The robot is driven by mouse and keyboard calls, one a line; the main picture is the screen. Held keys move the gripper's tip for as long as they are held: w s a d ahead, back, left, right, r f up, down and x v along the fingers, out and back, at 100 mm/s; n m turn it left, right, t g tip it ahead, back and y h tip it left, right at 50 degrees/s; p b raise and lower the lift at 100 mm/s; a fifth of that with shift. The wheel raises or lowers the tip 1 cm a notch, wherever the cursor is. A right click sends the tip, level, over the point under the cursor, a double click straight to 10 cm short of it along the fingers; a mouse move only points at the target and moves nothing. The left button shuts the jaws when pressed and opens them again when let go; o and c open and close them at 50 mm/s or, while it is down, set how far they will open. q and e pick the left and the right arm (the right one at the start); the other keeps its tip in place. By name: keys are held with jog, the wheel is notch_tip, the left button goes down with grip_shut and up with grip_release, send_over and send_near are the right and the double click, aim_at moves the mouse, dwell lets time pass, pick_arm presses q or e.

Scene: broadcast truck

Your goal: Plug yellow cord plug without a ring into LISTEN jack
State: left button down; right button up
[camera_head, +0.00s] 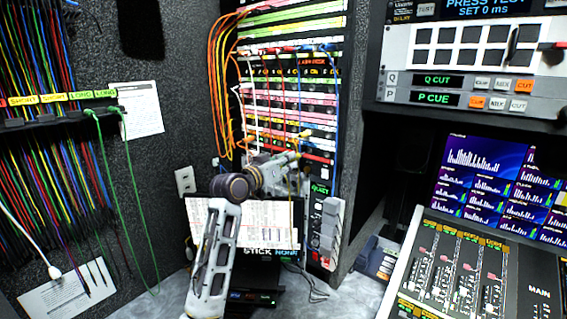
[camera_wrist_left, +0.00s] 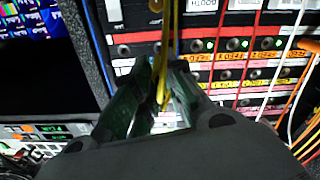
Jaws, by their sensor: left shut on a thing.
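My left gripper (camera_head: 293,158) reaches up from below in the head view, in front of the lower right part of the patch bay rack. In the left wrist view its dark fingers (camera_wrist_left: 158,92) are closed around a yellow cord (camera_wrist_left: 162,75), which runs down between them from the top edge. Whether its plug has a ring cannot be made out. Another yellow-orange plug (camera_head: 304,134) shows just above the gripper in the head view. The wrist view shows rows of round jacks (camera_wrist_left: 231,45) behind and right of the fingers. I cannot tell which jack is LISTEN. My right gripper is out of view.
Orange cords (camera_head: 216,90) hang along the rack's left side, and a blue cord (camera_head: 336,100) hangs on its right. Colored cords (camera_head: 45,170) hang on the left wall. A mixing console (camera_head: 455,265) and screens (camera_head: 490,185) stand right.

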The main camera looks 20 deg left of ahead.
aim_at(300, 155)
pick_arm(q)
jog(key=shift+w+d, duration=0.15)
jog(key=shift+w, duration=0.3)
jog(key=shift+w+d, duration=0.15)
jog(key=shift+w, duration=0.25)
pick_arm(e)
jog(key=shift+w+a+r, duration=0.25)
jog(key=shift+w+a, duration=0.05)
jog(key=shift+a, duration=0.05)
pick_arm(q)
jog(key=shift+p, duration=0.4)
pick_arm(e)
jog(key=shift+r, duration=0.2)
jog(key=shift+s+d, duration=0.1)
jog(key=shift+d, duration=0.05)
pick_arm(q)
jog(key=shift+p, duration=0.4)
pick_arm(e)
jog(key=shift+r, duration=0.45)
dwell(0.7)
pick_arm(q)
jog(key=shift+p+x, duration=0.55)
jog(key=shift+x, duration=1.45)
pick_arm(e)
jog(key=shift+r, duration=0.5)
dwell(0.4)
pick_arm(q)
jog(key=c, duration=1.4)
grip_release()
